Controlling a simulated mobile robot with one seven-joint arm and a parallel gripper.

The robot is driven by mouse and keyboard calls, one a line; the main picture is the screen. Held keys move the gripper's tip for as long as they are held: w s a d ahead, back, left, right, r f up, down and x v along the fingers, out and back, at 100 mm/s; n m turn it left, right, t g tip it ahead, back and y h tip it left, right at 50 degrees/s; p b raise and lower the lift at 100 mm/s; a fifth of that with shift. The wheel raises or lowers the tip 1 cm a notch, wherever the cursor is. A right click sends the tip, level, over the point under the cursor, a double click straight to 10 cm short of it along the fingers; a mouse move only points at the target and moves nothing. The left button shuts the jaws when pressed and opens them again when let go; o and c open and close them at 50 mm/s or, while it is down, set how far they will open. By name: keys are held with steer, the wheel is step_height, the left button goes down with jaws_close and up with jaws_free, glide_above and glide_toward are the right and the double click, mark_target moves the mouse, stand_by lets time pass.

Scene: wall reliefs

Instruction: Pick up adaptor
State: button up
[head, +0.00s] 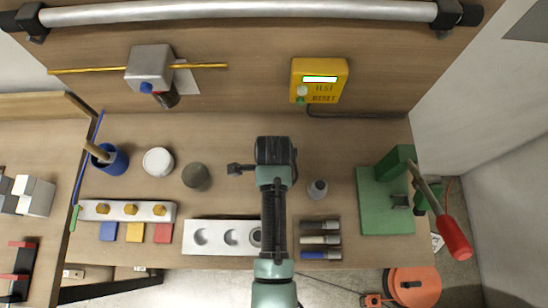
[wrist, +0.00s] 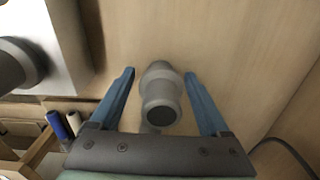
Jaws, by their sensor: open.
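A grey stepped round part, which looks like the adaptor (wrist: 160,97), lies between the two blue fingers of my gripper (wrist: 159,80) in the wrist view. The fingers are open, with a gap on each side of it, and it is not gripped. In the head view a small grey stepped part (head: 318,189) stands on the bench to the right of my arm and appears to be the same part. My gripper's dark body (head: 275,151) is seen from above there, and its fingertips are hidden.
A white block with round holes (head: 208,236) lies at the front left. Several short cylinders (head: 320,240) lie to the right of my arm. A green press (head: 386,200) with a red-handled lever stands at the right. A grey cylinder (head: 196,176) stands left of my arm.

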steer(key=shift+f, duration=0.1)
steer(key=shift+c, duration=0.3)
steer(key=c, duration=1.2)
steer(key=shift+o, duration=0.2)
